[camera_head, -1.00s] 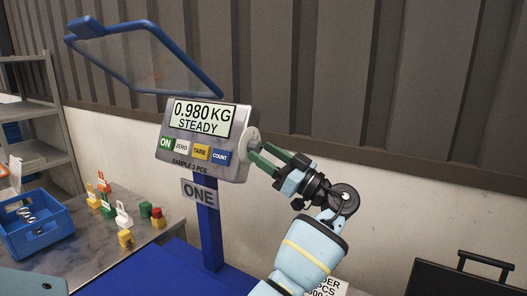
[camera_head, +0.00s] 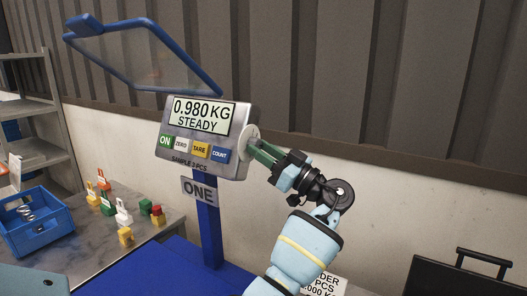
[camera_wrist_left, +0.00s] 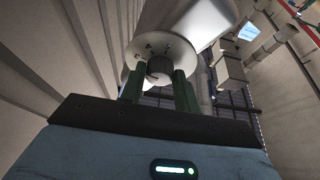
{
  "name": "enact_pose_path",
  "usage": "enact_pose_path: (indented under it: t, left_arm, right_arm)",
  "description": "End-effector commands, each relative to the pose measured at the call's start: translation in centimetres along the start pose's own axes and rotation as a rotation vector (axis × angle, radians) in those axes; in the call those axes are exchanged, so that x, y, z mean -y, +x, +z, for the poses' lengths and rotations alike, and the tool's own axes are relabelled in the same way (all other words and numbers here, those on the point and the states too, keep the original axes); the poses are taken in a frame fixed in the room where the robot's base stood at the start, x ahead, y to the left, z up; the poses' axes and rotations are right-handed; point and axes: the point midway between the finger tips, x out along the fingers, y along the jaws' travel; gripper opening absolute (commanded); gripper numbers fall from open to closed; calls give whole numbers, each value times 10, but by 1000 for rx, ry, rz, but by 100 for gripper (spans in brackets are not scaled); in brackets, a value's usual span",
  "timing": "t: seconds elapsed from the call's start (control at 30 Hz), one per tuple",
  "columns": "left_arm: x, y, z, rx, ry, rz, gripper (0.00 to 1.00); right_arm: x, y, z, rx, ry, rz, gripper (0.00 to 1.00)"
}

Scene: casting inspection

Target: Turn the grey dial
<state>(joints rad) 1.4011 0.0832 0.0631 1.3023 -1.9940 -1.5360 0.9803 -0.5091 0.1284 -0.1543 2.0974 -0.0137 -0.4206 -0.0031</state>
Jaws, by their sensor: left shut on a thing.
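The grey dial (camera_wrist_left: 159,68) sits at the centre of a round pale plate (camera_wrist_left: 172,47) with dark marks, on the right side of the scale head (camera_head: 204,137). My left gripper (camera_head: 257,150) reaches the dial from the right in the head view. Its green fingers (camera_wrist_left: 158,92) stand on either side of the dial in the left wrist view and are shut on it. In the head view the fingers mostly hide the dial. The scale display (camera_head: 201,115) reads 0.980 KG STEADY. My right gripper is not in view.
A blue post (camera_head: 209,232) with a ONE sign (camera_head: 199,191) holds the scale head. A clear blue-framed shield (camera_head: 146,57) is above. A blue crate (camera_head: 37,240) and several small coloured pieces (camera_head: 123,217) are on the left table. A black case (camera_head: 462,279) is at lower right.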

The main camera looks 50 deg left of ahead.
Motion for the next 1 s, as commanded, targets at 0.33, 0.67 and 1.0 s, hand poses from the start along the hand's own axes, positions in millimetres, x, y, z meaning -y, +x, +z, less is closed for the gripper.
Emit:
enact_pose_path:
  t: [0.33,0.67,1.0]
  left_arm:
    - [3,1,-2,-2,180,78,9]
    - [6,1,-5,-1,419,176,9]
    - [7,2,-5,-1,580,242,9]
  right_arm:
    - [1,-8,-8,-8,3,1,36]
    - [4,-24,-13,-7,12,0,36]
    - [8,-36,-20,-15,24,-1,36]
